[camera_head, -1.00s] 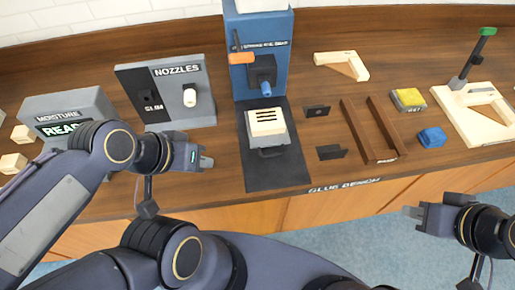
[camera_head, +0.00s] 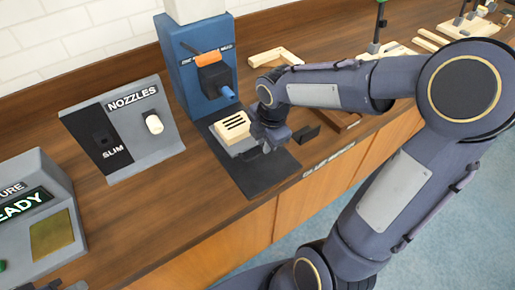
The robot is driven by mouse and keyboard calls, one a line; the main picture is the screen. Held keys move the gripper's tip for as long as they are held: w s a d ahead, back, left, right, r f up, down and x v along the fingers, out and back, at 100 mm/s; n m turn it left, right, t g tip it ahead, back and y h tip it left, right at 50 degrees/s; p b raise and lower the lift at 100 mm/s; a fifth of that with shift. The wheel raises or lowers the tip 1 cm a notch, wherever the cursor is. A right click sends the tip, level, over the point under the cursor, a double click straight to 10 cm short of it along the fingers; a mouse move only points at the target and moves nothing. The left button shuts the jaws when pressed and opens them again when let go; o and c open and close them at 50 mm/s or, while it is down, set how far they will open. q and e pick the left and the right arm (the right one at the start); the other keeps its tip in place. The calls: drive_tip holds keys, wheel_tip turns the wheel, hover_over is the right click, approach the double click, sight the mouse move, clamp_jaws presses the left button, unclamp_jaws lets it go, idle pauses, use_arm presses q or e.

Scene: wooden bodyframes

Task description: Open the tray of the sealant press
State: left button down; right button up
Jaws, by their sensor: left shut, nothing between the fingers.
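The blue sealant press (camera_head: 180,68) stands at the back of the bench, with an orange-handled lever and a dark nozzle head. Below it a grey tray (camera_head: 243,147) bears a cream slotted block (camera_head: 233,126) and sits over a dark mat (camera_head: 262,180). My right gripper (camera_head: 270,138) is at the tray's front right, where the handle is, and hides it. I cannot tell whether its fingers are around the handle. My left gripper (camera_head: 68,286) shows only as a dark tip at the bottom left edge, shut and empty, far from the press.
A grey nozzles stand (camera_head: 135,122) is left of the press. A moisture box (camera_head: 38,212) reading READY is at the near left. Wooden frames (camera_head: 277,58) lie behind my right arm, which covers much of the right bench. Bare bench lies between the stand and the mat.

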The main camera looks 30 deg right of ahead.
sight(263, 156)
drive_tip(key=shift+w+f, duration=0.15)
drive_tip(key=shift+f, duration=0.65)
drive_tip(key=shift+w+f, duration=0.15)
drive_tip(key=shift+f, duration=0.6)
drive_tip(key=shift+c, duration=0.5)
clamp_jaws()
